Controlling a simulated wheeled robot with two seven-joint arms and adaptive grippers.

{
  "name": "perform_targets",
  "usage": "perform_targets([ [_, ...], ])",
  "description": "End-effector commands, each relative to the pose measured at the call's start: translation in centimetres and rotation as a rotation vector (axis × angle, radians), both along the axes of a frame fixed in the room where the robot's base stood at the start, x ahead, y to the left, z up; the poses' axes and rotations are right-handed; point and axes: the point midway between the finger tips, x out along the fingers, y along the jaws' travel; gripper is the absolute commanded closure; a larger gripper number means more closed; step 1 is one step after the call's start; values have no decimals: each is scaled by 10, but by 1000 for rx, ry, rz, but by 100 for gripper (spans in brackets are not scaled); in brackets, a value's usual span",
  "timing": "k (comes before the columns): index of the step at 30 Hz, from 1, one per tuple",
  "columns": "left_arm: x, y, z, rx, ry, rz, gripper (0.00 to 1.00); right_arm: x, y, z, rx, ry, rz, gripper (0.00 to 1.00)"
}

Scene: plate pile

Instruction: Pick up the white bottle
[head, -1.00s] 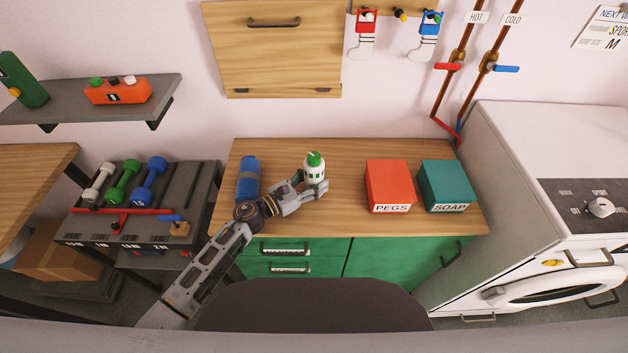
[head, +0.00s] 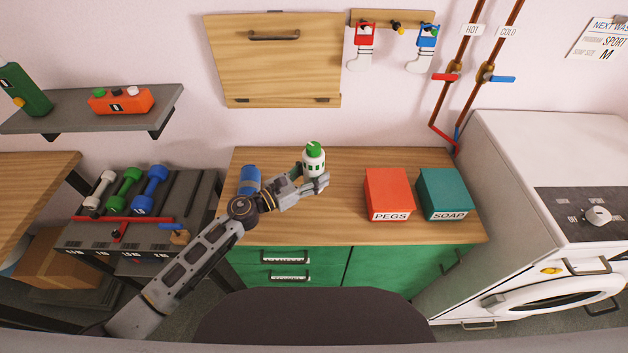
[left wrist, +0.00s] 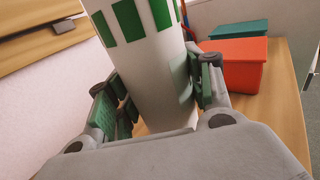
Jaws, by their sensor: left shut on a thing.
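The white bottle (head: 313,163) has a green cap and green square marks. It is upright above the wooden countertop (head: 340,222), near its middle. My left gripper (head: 314,183) is shut on the bottle, with a finger on each side of it. In the left wrist view the bottle (left wrist: 150,75) fills the space between the two fingers of the gripper (left wrist: 155,100); its top is cut off by the frame. My right gripper does not show in either view.
A blue cylinder (head: 249,178) stands left of the bottle, partly behind my left arm. A red PEGS box (head: 388,192) and a teal SOAP box (head: 445,192) stand to the right. A hinged wooden panel (head: 270,65) is on the wall behind.

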Motion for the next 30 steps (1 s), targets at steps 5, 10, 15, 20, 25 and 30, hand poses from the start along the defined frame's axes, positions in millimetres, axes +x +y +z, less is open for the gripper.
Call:
perform_targets([
  [5,0,0,20,0,-4,-2,87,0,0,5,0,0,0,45],
  [10,0,0,28,-1,-2,0,87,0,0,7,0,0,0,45],
  [15,0,-1,30,-3,-1,0,87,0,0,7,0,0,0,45],
  [20,0,-1,29,-2,0,0,87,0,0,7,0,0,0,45],
  [25,0,0,29,-2,0,0,87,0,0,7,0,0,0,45],
  [30,0,0,28,-2,0,0,87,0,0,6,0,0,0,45],
])
